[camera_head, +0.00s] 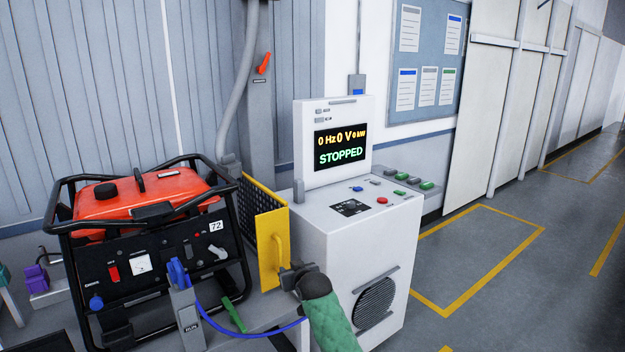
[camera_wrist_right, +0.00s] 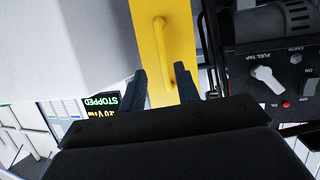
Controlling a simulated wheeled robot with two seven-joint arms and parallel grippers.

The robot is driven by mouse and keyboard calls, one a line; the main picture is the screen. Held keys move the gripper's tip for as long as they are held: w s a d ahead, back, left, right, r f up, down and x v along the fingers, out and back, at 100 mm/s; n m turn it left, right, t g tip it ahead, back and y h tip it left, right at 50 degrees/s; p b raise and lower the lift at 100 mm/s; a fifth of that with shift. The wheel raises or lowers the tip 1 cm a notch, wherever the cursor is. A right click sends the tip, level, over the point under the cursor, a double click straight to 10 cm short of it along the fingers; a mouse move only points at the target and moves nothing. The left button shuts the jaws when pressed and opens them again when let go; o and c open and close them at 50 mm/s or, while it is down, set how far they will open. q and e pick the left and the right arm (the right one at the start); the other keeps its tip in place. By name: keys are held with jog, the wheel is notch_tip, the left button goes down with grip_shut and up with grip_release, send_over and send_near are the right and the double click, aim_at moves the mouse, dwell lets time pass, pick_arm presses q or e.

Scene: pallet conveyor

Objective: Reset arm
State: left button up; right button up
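My right gripper (camera_head: 287,272) is at the front of the yellow panel (camera_head: 271,245), close to its handle (camera_head: 277,258), with my green-sleeved arm below it. In the right wrist view, the two dark fingers of my right gripper (camera_wrist_right: 160,72) stand apart. The yellow panel (camera_wrist_right: 184,40) and its handle (camera_wrist_right: 159,45) lie beyond them, with the lower part of the handle in line with the gap. No grip on the handle shows. My left gripper is not in view.
An orange generator (camera_head: 150,190) in a black frame stands left of the panel. A white control cabinet (camera_head: 370,240) reading STOPPED stands to the right. A blue cable (camera_head: 235,329) hangs from a grey post (camera_head: 187,315). The floor at right is clear.

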jog(key=s+d+r+g+h, duration=0.1)
jog(key=s+d+r+g, duration=0.1)
jog(key=s+d+r, duration=0.4)
jog(key=s+d+f+m+g+h, duration=0.1)
jog(key=s+d+f, duration=0.2)
jog(key=s, duration=0.3)
jog(key=s+d+f+g+h, duration=0.1)
jog(key=s+d+f, duration=0.1)
jog(key=s, duration=0.5)
jog(key=s+d+f+g, duration=0.2)
jog(key=s+f, duration=0.5)
jog(key=s, duration=0.6)
jog(key=s+d+f+m+g, duration=0.1)
jog(key=s+d+f, duration=0.4)
jog(key=s, duration=0.9)
jog(key=s+d+f+g+h, duration=0.1)
jog(key=s+d+f+g, duration=0.2)
jog(key=s+f, duration=0.7)
jog(key=s, duration=0.3)
jog(key=shift+s+d+m+g, duration=0.2)
jog(key=shift+s+m+g, duration=0.1)
jog(key=shift+s+m, duration=0.1)
